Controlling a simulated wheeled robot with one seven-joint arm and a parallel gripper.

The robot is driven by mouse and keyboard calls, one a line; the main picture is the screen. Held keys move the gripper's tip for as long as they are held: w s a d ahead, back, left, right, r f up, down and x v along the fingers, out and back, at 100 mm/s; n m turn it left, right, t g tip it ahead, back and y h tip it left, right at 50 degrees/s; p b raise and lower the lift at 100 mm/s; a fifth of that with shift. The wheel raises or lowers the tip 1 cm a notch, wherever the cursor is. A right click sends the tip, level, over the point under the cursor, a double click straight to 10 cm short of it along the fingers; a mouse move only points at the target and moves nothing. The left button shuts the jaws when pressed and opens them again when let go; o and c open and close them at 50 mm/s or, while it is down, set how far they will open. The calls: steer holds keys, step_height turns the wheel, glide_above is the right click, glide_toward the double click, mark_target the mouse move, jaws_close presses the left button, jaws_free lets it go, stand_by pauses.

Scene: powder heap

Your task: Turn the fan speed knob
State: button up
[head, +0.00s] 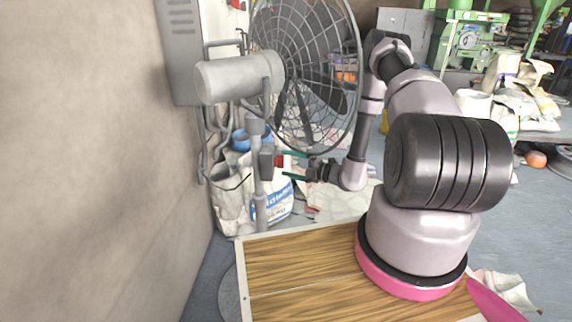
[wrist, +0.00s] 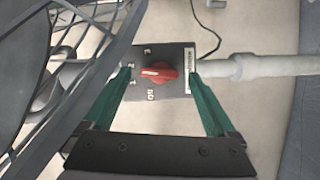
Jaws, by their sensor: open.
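The red fan speed knob (wrist: 158,72) sits on a dark control box (wrist: 175,92) on the fan's pole (wrist: 240,67). In the head view the knob (head: 279,161) shows as a small red patch on the box (head: 267,160). My gripper (wrist: 160,76) is open, with its green fingers on either side of the knob and a gap showing between each finger and the knob. In the head view my gripper (head: 288,165) reaches in from the right at the box. Whether the fingertips are level with the knob in depth I cannot tell.
The large caged fan (head: 307,75) stands just above the box, and its cage (wrist: 75,60) is close on the left in the wrist view. A wall (head: 100,150) is on the left. White sacks (head: 275,202) stand behind the pole. A wooden surface (head: 300,270) lies in front.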

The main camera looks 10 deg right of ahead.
steer(key=v, duration=0.9)
steer(key=shift+s, duration=0.15)
steer(key=shift+d, duration=0.15)
steer(key=shift+n, duration=0.4)
steer(key=c, duration=0.8)
steer(key=shift+o, duration=0.2)
steer(key=w+d+n+g+y, duration=0.1)
steer(key=w+n+g+y, duration=0.15)
steer(key=n, duration=0.85)
steer(key=w+n+g+y, duration=0.1)
steer(key=w+n+g, duration=0.15)
steer(key=n, duration=0.85)
steer(key=x, duration=0.9)
steer(key=shift+s+a+f+g, duration=0.25)
steer(key=shift+s+f+g, duration=0.05)
steer(key=shift+f, duration=0.1)
jaws_close()
